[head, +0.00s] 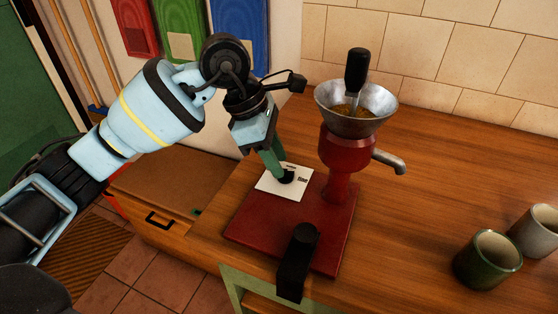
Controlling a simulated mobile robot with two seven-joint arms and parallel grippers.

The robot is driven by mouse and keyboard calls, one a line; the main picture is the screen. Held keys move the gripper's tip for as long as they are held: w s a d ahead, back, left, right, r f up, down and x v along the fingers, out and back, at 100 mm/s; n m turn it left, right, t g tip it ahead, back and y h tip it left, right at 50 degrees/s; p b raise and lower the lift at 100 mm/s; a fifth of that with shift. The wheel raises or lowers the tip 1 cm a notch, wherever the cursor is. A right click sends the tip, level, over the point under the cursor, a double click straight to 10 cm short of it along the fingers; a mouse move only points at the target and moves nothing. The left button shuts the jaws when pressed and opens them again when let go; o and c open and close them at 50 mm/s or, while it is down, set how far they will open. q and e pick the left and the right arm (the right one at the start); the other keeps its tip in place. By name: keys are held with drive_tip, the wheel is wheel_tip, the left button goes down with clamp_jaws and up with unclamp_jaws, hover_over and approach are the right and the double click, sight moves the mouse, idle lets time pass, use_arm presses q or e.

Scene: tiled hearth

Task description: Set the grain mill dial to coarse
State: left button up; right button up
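The grain mill has a red body (347,152), a grey metal hopper (338,121) with grain in it, and a dark red base (318,250). A white label plate (270,188) lies on the base left of the body, with small dark markings I cannot read. The black dial (287,178) is on this plate, and its pointer direction is not clear. My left gripper (280,176) reaches down from the upper left, its green fingertips at the dial's left side. Whether they grip it cannot be made out. My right gripper is not in view.
A black-handled tool (357,70) stands in the hopper, and a metal spout (390,160) points right. A black lever or clamp (297,262) is at the base's front edge. A green cup (488,260) and a grey cup (537,230) stand right. The wooden counter (430,210) between is clear.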

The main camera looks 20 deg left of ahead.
use_arm(q)
drive_tip(key=shift+x, duration=0.8)
drive_tip(key=shift+c, duration=0.4)
clamp_jaws()
